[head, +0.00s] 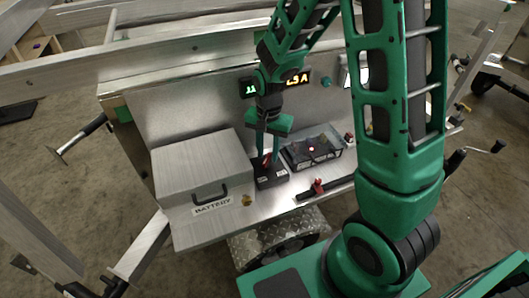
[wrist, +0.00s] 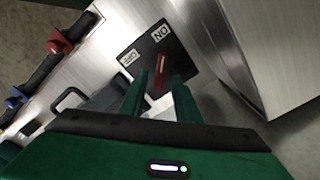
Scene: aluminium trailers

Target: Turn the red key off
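The red key (wrist: 161,68) stands on a black switch box (wrist: 185,62) in the wrist view. Its far end points towards the ON label (wrist: 160,32); a second white label (wrist: 128,57) is too small to read. My gripper (wrist: 159,76) has its two green fingers apart, one on each side of the key, with gaps visible. In the head view my gripper (head: 269,153) points down over the switch box (head: 271,178), and the fingers partly hide the key (head: 266,160).
A metal box marked BATTERY (head: 203,178) stands close left of the switch box. A black-framed tray (head: 312,150) is to the right. A red-handled part (head: 318,186) lies in front. A panel with lit displays (head: 297,80) is behind.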

